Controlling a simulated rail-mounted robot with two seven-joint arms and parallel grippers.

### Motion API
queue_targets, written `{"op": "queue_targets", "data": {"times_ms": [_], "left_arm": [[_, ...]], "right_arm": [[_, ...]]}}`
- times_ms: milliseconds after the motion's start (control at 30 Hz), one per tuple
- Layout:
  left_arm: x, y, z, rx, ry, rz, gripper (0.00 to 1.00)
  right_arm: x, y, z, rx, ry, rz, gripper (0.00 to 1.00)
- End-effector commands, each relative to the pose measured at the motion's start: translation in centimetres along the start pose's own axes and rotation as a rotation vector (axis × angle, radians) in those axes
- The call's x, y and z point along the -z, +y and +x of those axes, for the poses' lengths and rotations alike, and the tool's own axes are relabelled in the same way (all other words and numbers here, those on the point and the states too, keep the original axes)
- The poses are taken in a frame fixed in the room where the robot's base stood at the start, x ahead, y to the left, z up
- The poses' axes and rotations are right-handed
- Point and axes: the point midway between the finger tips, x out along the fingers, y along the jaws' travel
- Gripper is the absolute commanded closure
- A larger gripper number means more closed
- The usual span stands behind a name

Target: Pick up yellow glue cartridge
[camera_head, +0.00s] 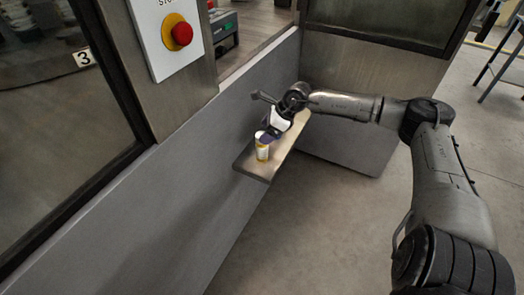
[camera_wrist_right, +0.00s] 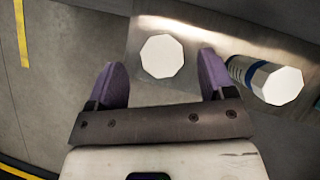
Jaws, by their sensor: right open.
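The yellow glue cartridge (camera_head: 262,147) shows in the head view as a small white and yellow cylinder, upright on a narrow metal shelf (camera_head: 256,170). My right gripper (camera_head: 267,137) is right at it, with purple fingers pointing down beside its upper part. In the right wrist view, the open gripper (camera_wrist_right: 157,80) has a white eight-sided top (camera_wrist_right: 162,56) between and slightly beyond its fingertips. The side under that top is hidden, so its colour does not show there. No contact is visible. My left gripper is not in view.
The shelf juts from a grey wall panel (camera_head: 150,215). A red stop button (camera_head: 182,34) sits above on the machine. Open floor (camera_head: 310,235) lies in front.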

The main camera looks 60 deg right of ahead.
Motion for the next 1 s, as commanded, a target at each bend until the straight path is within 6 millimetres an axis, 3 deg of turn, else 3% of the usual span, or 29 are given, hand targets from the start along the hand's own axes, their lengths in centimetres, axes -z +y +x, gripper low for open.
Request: {"op": "queue_targets", "data": {"times_ms": [167,600,1000], "left_arm": [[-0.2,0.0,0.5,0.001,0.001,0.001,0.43],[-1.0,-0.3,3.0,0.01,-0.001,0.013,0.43],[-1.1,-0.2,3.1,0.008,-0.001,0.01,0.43]], "right_arm": [[0.1,0.0,0.6,0.0,-0.003,0.0,0.24],[0.2,-0.2,4.7,0.0,-0.003,0.002,0.24],[0.2,-0.2,5.2,0.001,0.0,0.0,0.25]]}}
